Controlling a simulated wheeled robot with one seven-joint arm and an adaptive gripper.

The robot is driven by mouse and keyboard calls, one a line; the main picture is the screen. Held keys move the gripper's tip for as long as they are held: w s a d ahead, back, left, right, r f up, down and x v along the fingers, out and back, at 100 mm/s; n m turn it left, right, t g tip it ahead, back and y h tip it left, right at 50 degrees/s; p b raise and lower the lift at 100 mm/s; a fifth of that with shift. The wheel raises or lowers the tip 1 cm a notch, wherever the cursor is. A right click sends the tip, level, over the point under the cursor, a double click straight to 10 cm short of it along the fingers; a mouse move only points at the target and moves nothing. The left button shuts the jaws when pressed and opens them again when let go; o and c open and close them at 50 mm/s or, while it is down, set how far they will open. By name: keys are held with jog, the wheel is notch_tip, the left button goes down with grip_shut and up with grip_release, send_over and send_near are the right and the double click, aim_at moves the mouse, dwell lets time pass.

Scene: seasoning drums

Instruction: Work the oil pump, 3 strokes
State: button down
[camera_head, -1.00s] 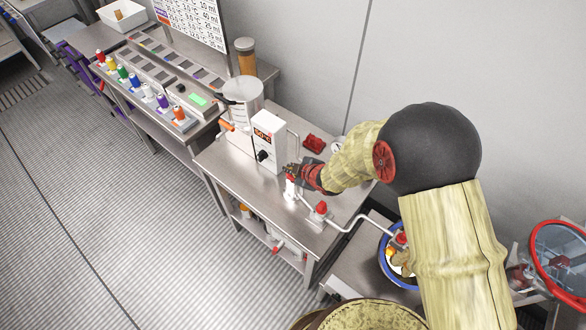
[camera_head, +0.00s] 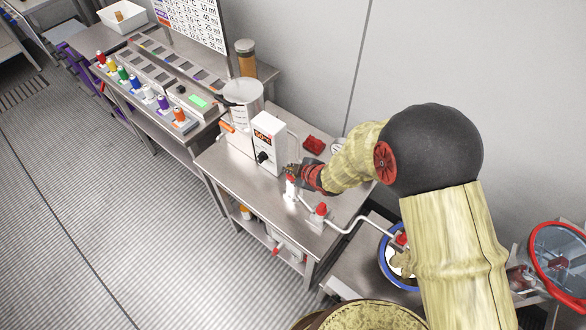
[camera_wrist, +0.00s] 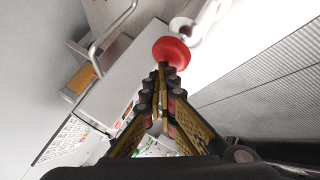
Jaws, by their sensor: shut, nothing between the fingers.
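A small white pump with a red top (camera_head: 291,188) stands on the steel table, at the front end of a metal pipe. I take it as the oil pump. My gripper (camera_head: 294,171) is over its top, and the arm hides part of it. In the wrist view, my gripper (camera_wrist: 160,72) has its fingertips together with nothing between them. A round red knob (camera_wrist: 172,50) on a white body is just beyond the tips. I cannot tell whether the tips touch it.
A blue-rimmed drum (camera_head: 385,270) is at the lower right. The floor at left is clear.

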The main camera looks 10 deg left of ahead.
jog(key=shift+r+p, duration=0.95)
jog(key=shift+r, duration=0.55)
notch_tip(320, 180, up, 5)
jog(key=p, duration=0.3)
jog(key=shift+p, duration=0.4)
dwell(1.0)
jog(key=shift+r+b, duration=0.6)
jog(key=shift+r, duration=1.3)
